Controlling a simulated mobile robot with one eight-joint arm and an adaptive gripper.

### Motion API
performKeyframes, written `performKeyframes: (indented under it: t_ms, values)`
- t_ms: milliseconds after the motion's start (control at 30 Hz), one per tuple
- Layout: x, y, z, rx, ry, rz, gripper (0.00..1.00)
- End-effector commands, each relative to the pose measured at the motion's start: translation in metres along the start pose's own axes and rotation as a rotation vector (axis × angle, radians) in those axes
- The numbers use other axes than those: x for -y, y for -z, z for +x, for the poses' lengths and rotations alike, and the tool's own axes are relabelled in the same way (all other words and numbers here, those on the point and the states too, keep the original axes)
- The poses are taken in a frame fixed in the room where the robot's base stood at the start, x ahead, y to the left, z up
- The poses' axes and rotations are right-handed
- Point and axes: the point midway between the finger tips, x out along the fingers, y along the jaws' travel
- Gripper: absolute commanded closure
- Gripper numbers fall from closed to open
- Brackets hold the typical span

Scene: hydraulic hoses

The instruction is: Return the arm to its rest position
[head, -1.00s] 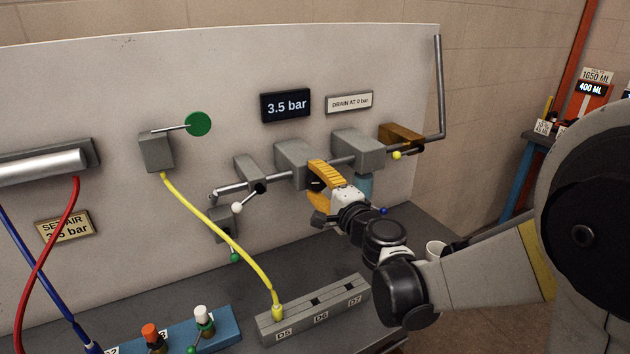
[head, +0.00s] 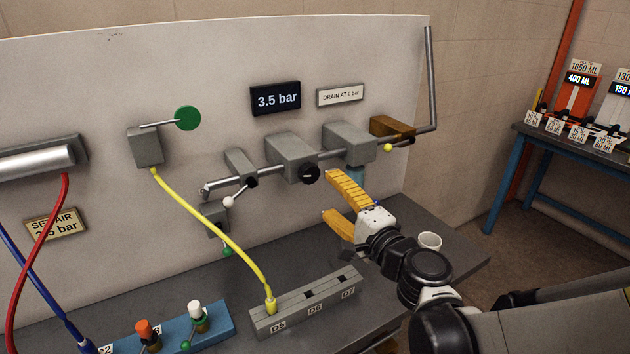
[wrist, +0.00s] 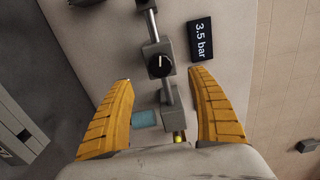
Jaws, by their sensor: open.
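My gripper (head: 338,203) has two yellow ribbed fingers, spread apart with nothing between them. In the head view it is in front of the panel's right part, below and right of the black knob (head: 308,173), and apart from it. In the wrist view the fingers frame the pipe line with the black knob (wrist: 160,66) beyond them. My arm reaches in from the lower right of the head view. A pale blue cylinder (head: 355,175) under the right grey block is partly hidden by the upper finger.
A display (head: 276,98) reads 3.5 bar. A yellow hose (head: 210,228) runs down to the grey D5–D7 block (head: 310,305). A white cup (head: 430,241) stands on the bench beside my wrist. A blue-legged table (head: 575,150) with labelled items stands at right.

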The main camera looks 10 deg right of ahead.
Motion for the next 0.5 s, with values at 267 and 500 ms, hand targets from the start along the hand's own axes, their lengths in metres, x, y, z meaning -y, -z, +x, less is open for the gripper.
performKeyframes:
  t_ms: [267, 500]
  values:
    - [-0.0002, -0.0004, -0.0104, 0.000, 0.000, 0.000, 0.32]
    - [-0.0008, -0.0050, -0.0114, 0.013, -0.016, -0.032, 0.32]
